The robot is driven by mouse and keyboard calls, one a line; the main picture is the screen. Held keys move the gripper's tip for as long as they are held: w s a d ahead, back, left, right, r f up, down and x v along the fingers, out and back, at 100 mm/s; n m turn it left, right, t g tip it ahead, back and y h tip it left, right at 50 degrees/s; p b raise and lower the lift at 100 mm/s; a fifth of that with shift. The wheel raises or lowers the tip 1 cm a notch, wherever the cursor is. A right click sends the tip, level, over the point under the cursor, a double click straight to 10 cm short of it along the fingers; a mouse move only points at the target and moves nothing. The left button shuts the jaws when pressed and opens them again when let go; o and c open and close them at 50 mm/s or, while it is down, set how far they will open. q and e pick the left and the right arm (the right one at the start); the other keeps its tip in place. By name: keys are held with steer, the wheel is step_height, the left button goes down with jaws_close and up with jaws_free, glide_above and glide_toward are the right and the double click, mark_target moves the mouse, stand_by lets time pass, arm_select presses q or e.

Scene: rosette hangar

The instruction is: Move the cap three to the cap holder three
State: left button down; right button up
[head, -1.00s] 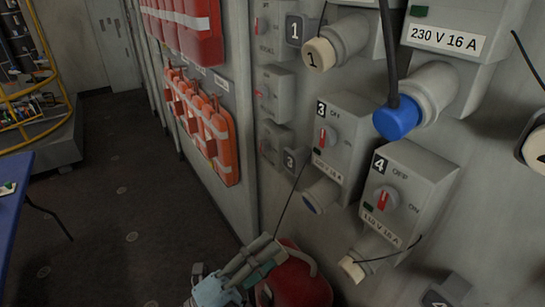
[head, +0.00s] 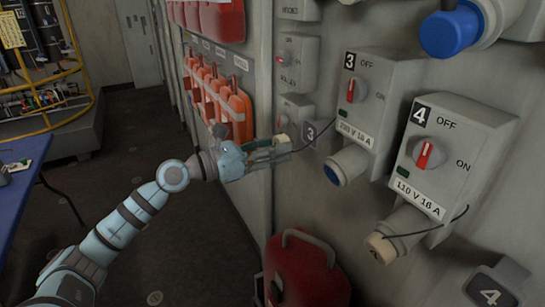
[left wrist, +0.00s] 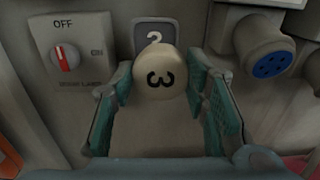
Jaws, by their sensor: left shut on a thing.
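My left gripper (head: 284,149) is shut on cap three, a cream round cap (left wrist: 160,76) marked with a black 3. In the head view the holder (head: 311,131) is on the wall just right of the fingertips. I cannot tell whether the cap touches it. My right gripper is not in view.
Socket three (head: 347,163), with an uncovered blue face, is right of the gripper. Socket four (head: 403,229) carries a cream cap. A thin black cord runs near my fingers. Orange gear (head: 214,101) hangs left; a red container (head: 300,270) stands below.

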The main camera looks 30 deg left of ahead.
mark_target(310, 133)
arm_select(q)
steer(key=shift+w+a+r, duration=0.2)
steer(key=shift+a, duration=0.1)
steer(key=shift+w+r, duration=0.15)
steer(key=shift+w, duration=0.05)
steer(key=p+x, duration=0.2)
steer(key=x, duration=0.3)
steer(key=shift+w+d+p, duration=0.15)
steer(key=shift+d+p, duration=0.1)
steer(key=shift+p, duration=0.05)
steer(key=shift+p, duration=0.35)
steer(key=shift+w+d, duration=0.25)
steer(key=shift+w, duration=0.2)
stand_by(0.5)
steer(key=c, duration=0.8)
jaws_free()
steer(key=shift+c, duration=0.2)
